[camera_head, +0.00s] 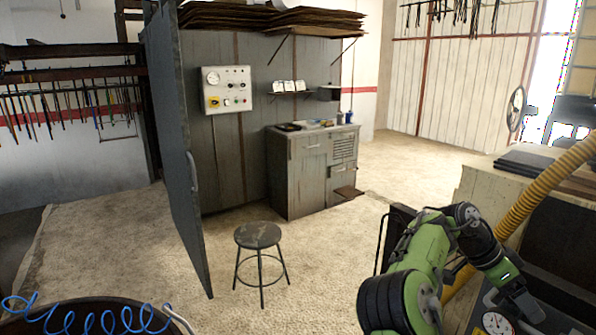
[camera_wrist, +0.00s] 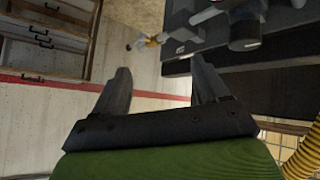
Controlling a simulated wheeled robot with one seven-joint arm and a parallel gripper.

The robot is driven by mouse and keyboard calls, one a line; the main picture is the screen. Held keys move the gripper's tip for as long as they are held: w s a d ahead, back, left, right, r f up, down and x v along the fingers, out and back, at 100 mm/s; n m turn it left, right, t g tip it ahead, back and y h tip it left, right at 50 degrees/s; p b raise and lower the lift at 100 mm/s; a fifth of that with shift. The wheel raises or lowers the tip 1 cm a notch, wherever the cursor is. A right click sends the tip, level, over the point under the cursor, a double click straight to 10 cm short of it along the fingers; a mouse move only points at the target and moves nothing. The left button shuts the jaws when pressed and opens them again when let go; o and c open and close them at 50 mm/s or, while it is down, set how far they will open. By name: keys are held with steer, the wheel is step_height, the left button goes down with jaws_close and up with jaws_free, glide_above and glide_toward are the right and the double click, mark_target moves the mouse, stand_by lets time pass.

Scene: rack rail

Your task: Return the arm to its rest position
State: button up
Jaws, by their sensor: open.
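My gripper (camera_wrist: 160,88) shows in the wrist view with its two dark fingers spread apart and nothing between them. My green and black arm (camera_head: 425,255) is at the lower right of the head view, bent over towards the right edge. In the wrist view the fingers point towards a pale wall with a red stripe (camera_wrist: 60,80), and the right finger overlaps the edge of a dark surface.
A round stool (camera_head: 258,236) stands on the open floor. A grey cabinet (camera_head: 300,175) stands by the panel wall behind it. A tall grey door (camera_head: 178,150) is at the left. A yellow corrugated hose (camera_head: 535,195) runs close to the arm at the right.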

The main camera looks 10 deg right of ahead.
steer(key=s+a+r+n+t+y+p, duration=0.1)
steer(key=s+a+n, duration=0.4)
steer(key=a, duration=0.7)
steer(key=s+a+r+n+t+y+p, duration=0.1)
steer(key=s+a+n+t+y, duration=0.3)
steer(key=a+n, duration=0.5)
steer(key=s+a+r+n+t+y+p, duration=0.1)
steer(key=s+a+n+t, duration=0.5)
steer(key=a, duration=0.9)
steer(key=shift+s+n+y+p, duration=0.25)
steer(key=shift+n+y+p, duration=0.2)
steer(key=shift+n+y, duration=0.25)
